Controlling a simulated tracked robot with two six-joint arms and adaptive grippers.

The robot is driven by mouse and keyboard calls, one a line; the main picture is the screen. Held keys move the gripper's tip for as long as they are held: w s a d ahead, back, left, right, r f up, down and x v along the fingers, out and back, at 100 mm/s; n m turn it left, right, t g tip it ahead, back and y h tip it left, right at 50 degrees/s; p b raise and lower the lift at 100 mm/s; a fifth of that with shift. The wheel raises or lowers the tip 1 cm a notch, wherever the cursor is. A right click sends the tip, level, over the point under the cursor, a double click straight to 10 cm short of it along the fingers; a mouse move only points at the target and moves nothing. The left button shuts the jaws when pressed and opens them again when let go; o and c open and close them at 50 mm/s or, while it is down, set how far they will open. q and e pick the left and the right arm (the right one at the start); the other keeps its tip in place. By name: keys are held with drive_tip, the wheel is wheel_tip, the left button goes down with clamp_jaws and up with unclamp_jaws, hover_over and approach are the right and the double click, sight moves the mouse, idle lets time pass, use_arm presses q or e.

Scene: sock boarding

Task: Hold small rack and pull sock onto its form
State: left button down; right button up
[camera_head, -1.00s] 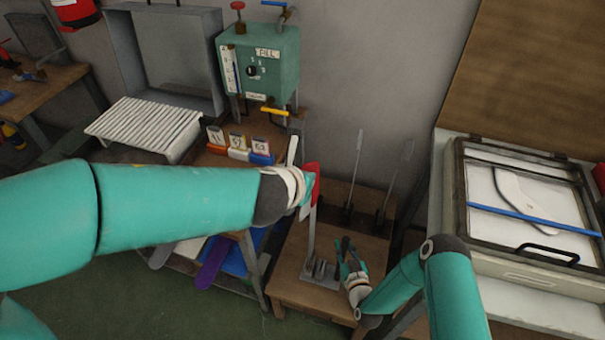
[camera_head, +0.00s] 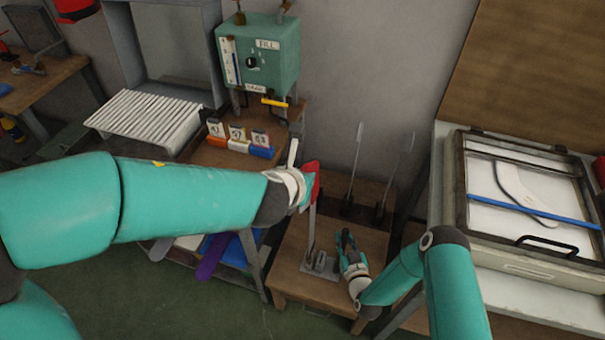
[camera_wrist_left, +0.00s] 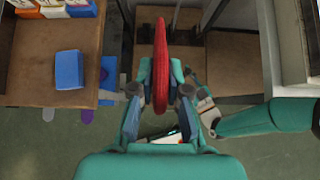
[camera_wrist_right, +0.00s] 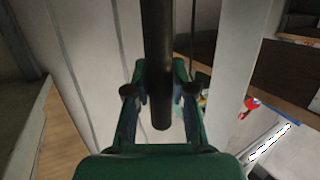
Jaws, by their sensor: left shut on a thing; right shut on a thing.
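The red sock (camera_head: 312,181) hangs at the top of the grey upright form (camera_head: 311,232) of the small rack. My left gripper (camera_head: 305,188) is shut on the sock, which stands edge-on between its fingers in the left wrist view (camera_wrist_left: 160,62). The rack's base plate (camera_head: 320,267) rests on the low wooden table. My right gripper (camera_head: 346,240) is low, just right of the form. It is shut on a dark round bar (camera_wrist_right: 157,60) in the right wrist view, seemingly part of the rack. The sock's opening is hidden.
Two thin upright forms (camera_head: 354,165) stand behind on the low table (camera_head: 300,287). A shelf with numbered coloured boxes (camera_head: 238,140) and a green machine (camera_head: 257,52) is at left. A light box with a framed lid (camera_head: 525,190) stands at right.

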sight(303, 211)
use_arm(q)
drive_tip(key=shift+f, duration=4.05)
drive_tip(key=c, duration=1.1)
unclamp_jaws()
drive_tip(key=v, duration=1.2)
use_arm(e)
drive_tip(key=o, duration=0.9)
